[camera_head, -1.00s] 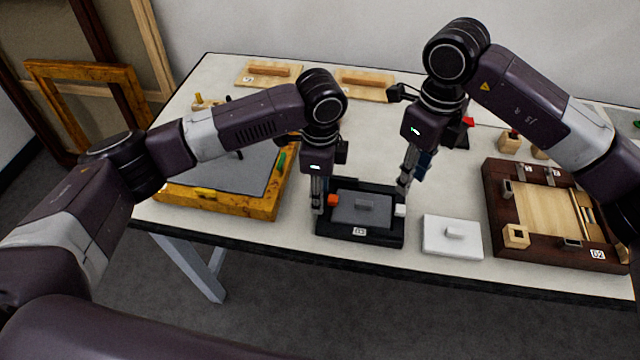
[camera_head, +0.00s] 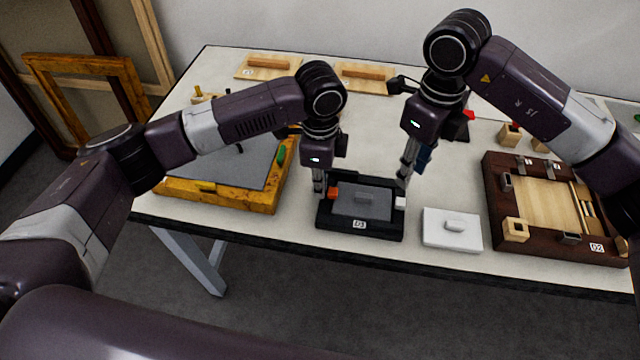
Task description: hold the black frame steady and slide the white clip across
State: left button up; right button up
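The black frame (camera_head: 334,224) lies flat near the table's front edge, with a grey panel (camera_head: 350,203) with a small handle inside it. The white clip (camera_head: 401,202) is at the frame's right side; an orange clip (camera_head: 332,192) is at its left side. My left gripper (camera_head: 319,190) points down at the frame's left side, beside the orange clip. My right gripper (camera_head: 403,186) points down at the right side, just behind the white clip. The fingers are too small to show whether either is open, or whether the right one touches the clip.
A white block with a knob (camera_head: 451,240) lies close to the right. A yellow frame with a grey sheet (camera_head: 222,199) lies to the left. Wooden boards (camera_head: 268,74) are at the back. The table's front edge is close.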

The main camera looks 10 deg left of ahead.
pick_arm(q)
jog(key=shift+o, duration=1.1)
notch_tip(320, 180, up, 12)
